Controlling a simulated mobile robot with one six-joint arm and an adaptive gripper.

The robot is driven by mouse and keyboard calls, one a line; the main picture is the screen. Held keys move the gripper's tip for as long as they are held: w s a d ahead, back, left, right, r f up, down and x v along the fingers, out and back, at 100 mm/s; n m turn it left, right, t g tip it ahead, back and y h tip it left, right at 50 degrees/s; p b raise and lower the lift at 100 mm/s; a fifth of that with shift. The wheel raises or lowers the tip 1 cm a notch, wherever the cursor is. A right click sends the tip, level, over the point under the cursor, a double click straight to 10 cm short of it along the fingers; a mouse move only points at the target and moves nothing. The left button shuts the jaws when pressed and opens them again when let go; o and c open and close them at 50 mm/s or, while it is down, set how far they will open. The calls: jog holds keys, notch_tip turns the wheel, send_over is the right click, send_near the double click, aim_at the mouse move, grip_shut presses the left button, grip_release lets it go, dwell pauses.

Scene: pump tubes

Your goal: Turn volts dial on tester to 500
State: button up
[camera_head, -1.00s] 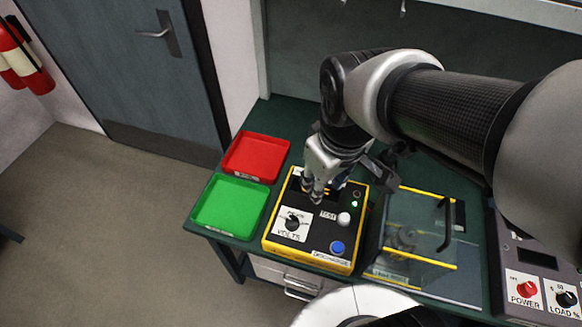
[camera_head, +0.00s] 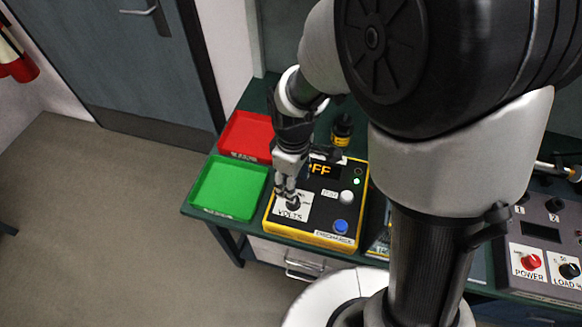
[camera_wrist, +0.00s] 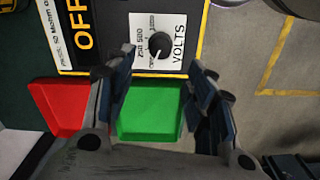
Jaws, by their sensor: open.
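The tester (camera_head: 318,222) is a black box with yellow edges on the green bench, its display reading what looks like OFF. Its black VOLTS dial (camera_head: 293,203) sits on a white label at the front left. In the wrist view the dial (camera_wrist: 159,49) is near the top centre, with 250 and 500 marks beside it. My gripper (camera_head: 284,195) is above the dial, pointing down. In the wrist view its two fingers (camera_wrist: 160,75) are spread apart, with the dial between and beyond their tips. I cannot tell whether either finger touches the dial.
A green tray (camera_head: 228,187) and a red tray (camera_head: 245,135) stand left of the tester. A white button (camera_head: 346,197) and a blue button (camera_head: 341,226) are right of the dial. A POWER panel (camera_head: 545,235) is at the far right. My arm hides much of the bench.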

notch_tip(320, 180, down, 9)
jog(key=b, duration=0.2)
jog(key=shift+f+b, duration=0.2)
jog(key=shift+b, duration=0.2)
jog(key=shift+c, duration=0.3)
jog(key=c, duration=1)
